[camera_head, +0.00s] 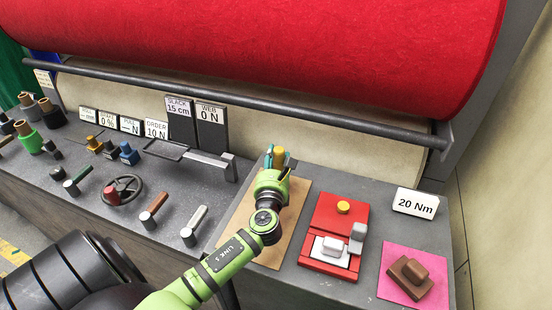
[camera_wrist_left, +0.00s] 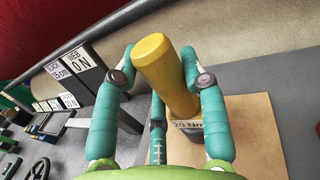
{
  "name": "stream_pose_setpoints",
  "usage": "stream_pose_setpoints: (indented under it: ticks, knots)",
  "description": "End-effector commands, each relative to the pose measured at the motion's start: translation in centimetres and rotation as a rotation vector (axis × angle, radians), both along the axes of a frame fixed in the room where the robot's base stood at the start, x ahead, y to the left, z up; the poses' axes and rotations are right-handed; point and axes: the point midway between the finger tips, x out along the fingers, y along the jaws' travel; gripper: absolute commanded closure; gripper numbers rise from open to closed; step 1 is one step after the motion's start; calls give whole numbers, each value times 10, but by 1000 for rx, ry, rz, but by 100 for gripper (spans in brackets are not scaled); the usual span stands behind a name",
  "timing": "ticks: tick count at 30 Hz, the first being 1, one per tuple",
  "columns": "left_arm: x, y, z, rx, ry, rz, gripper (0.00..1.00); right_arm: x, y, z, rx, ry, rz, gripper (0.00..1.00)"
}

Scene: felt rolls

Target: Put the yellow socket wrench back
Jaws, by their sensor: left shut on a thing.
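The yellow socket wrench (camera_wrist_left: 165,75) stands between the teal fingers of my left gripper (camera_wrist_left: 160,85) in the left wrist view. Its thick yellow handle points up towards the camera, slightly tilted in the picture. A grey part marked 20 Nm shows below the handle, over the tan board (camera_wrist_left: 262,130). In the head view my left gripper (camera_head: 276,160) is shut on the wrench, whose yellow top (camera_head: 279,154) shows between the fingers, above the far part of the tan board (camera_head: 299,195). I cannot tell whether the wrench touches the board. My right gripper is not in view.
A red box (camera_head: 325,215) with a yellow button and a pink mat (camera_head: 425,262) with a brown block lie to the right. A 20 Nm sign (camera_head: 415,203) stands behind. Levers, a handwheel (camera_head: 122,190) and display signs fill the left. A red roll (camera_head: 300,45) hangs behind.

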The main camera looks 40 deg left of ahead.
Motion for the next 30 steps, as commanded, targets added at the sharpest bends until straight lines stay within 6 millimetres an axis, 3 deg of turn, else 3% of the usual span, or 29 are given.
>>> stream_pose_setpoints:
  ticks: [11,12,13,14,30]
  knots:
    - [0,0,-6,0,-1,-1,100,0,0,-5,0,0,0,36]
    - [0,0,-5,0,-2,-1,46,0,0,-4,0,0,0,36]
    - [0,0,-5,0,-2,-1,34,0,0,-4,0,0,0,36]
    - [0,0,-5,0,-1,-1,30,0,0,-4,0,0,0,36]
    - [-3,-2,-6,-1,2,-1,30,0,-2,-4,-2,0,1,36]
